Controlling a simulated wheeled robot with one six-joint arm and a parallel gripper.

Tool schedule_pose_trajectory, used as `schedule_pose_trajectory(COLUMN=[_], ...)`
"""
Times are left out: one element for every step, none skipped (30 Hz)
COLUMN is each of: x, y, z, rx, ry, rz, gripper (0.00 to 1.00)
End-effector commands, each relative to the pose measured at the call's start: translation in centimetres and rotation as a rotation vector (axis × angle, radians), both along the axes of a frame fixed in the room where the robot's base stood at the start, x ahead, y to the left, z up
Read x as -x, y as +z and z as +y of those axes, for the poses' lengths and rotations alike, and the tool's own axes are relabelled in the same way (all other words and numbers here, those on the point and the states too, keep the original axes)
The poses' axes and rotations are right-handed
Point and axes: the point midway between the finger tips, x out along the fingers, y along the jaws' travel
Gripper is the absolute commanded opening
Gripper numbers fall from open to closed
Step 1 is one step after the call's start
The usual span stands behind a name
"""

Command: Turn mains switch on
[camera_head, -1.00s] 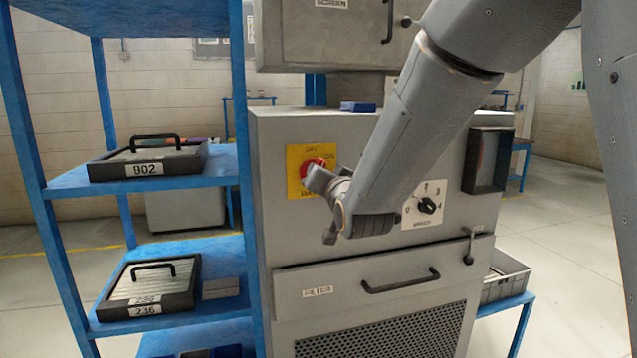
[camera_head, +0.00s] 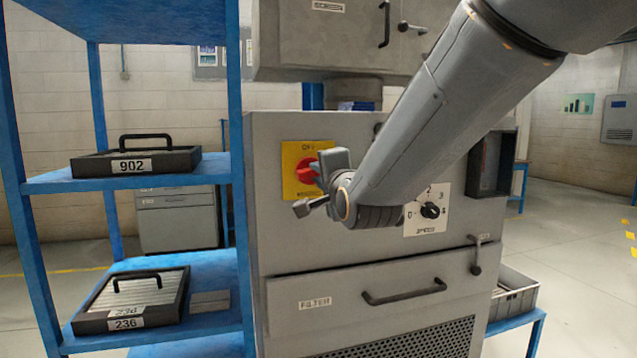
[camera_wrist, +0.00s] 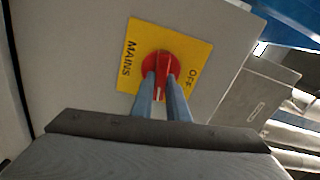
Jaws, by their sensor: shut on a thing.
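The mains switch is a round red knob (camera_head: 306,170) on a yellow plate (camera_head: 290,187) on the grey cabinet's front. In the wrist view the red knob (camera_wrist: 153,64) sits in the middle of the yellow plate (camera_wrist: 199,50), with MAINS printed on one side and OFF on the other. My gripper (camera_wrist: 160,88) has its two fingers close together at the knob, shut on its grip bar. In the head view my gripper (camera_head: 322,180) reaches the knob from the right and covers part of the knob and plate.
A numbered selector dial (camera_head: 430,210) is right of my wrist. The filter drawer (camera_head: 350,290) with a black handle is below. A blue shelf rack (camera_head: 240,200) with filter trays stands close on the left. An upper cabinet (camera_head: 340,40) hangs above.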

Motion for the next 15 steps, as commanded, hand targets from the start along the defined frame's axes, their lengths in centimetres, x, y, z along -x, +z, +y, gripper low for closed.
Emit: schedule_pose_trajectory(x=[-0.03, -0.03, -0.03, -0.03, -0.02, -0.01, -0.01, -0.01, 0.00, 0.00, 0.00, 0.00, 0.00, 0.01, 0.01], y=[-0.32, -0.33, -0.33, -0.31, -0.31, -0.30, -0.30, -0.30, -0.30, -0.30, -0.30, -0.30, -0.30, -0.30, -0.30], z=[0.02, 0.02, 0.02, 0.01, 0.01, 0.00, 0.00, -0.01, -0.01, 0.00, 0.00, 0.00, 0.00, 0.00, 0.00], rx=[-0.026, -0.043, -0.062, -0.077, -0.088, -0.104, -0.114, -0.124, -0.135, -0.141, -0.146, -0.154, -0.159, -0.162, -0.165], ry=[0.001, 0.001, 0.001, 0.000, 0.000, 0.000, 0.000, 0.000, 0.000, 0.000, 0.000, 0.000, 0.000, 0.000, 0.000], rz=[0.009, 0.014, 0.019, 0.023, 0.026, 0.031, 0.034, 0.037, 0.041, 0.043, 0.044, 0.046, 0.048, 0.049, 0.049], gripper=[0.00, 0.00, 0.00, 0.00, 0.00, 0.00, 0.00, 0.00, 0.00, 0.00, 0.00, 0.00, 0.00, 0.00, 0.00])
